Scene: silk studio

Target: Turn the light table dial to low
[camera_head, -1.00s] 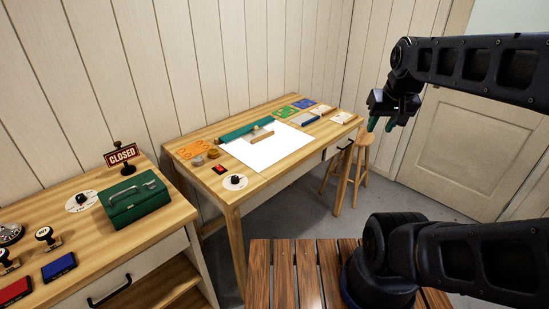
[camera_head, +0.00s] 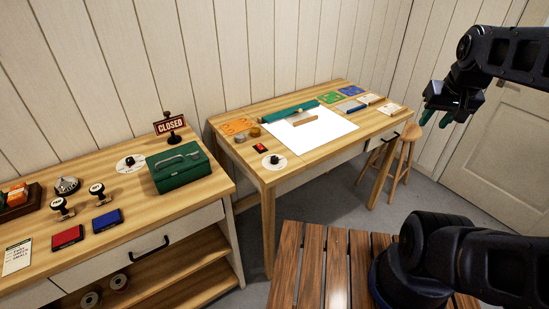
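The light table's white panel (camera_head: 311,129) lies on the right wooden table. A dial (camera_head: 275,160) with a round white plate and a black knob sits near that table's front left corner. A small red and black switch (camera_head: 261,148) is just behind it. The dial's markings are too small to read. My gripper (camera_head: 438,118) hangs in the air at the upper right, far from the dial. Its two teal-tipped fingers are apart with nothing visible between them.
A second dial (camera_head: 131,162) is on the left table, beside a green cash box (camera_head: 179,167) and a CLOSED sign (camera_head: 170,126). A teal roll (camera_head: 291,111) lies behind the panel. A wooden stool (camera_head: 402,157) stands right of the table. Grey floor (camera_head: 340,204) shows between.

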